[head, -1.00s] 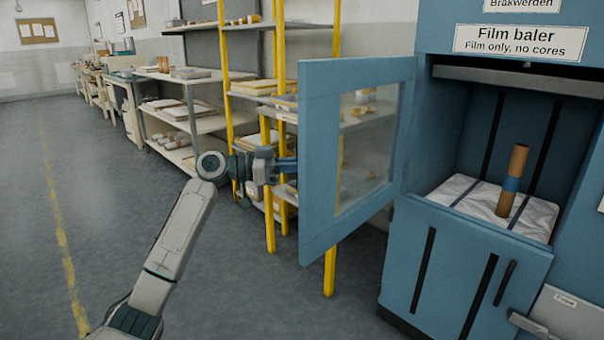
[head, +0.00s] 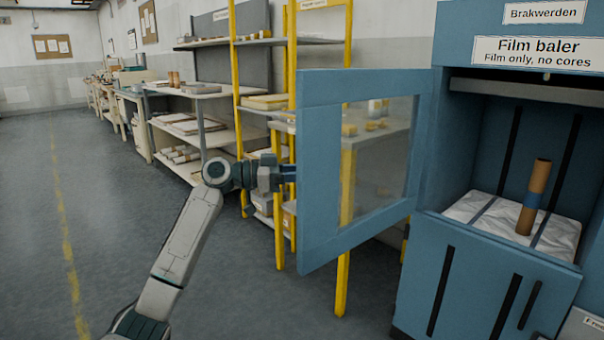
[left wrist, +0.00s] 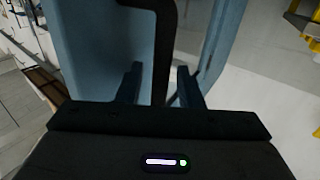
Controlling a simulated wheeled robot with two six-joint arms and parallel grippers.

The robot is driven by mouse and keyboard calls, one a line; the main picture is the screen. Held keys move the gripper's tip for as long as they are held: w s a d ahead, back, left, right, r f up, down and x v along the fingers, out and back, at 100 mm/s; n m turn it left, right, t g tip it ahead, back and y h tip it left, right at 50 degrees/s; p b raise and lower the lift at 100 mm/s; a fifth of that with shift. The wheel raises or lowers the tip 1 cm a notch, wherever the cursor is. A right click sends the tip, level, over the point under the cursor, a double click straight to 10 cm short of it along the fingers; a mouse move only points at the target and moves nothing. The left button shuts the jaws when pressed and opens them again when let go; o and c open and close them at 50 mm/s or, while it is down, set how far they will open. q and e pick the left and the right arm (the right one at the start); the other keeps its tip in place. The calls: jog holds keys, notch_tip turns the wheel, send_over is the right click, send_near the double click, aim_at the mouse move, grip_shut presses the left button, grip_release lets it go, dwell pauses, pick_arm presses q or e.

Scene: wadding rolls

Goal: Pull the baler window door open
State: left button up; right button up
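The baler's blue window door (head: 318,180) stands swung out from the film baler (head: 455,235), its clear pane facing me at an angle. The chamber opening is exposed. My left gripper (head: 287,173) is at the door's free left edge in the head view, its fingertips partly hidden there. In the left wrist view, a dark bar handle (left wrist: 166,40) runs between the two fingers of my left gripper (left wrist: 160,68). The fingers stand apart, with a visible gap on the handle's left side and a narrow one on its right. My right gripper is out of view.
Yellow-posted shelves (head: 283,120) stand behind the door. The grey floor (head: 110,220) at left is clear.

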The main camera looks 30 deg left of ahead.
pick_arm(q)
jog(key=v, duration=1)
jog(key=shift+s+a, duration=0.25)
jog(key=shift+a, duration=0.05)
dwell(0.4)
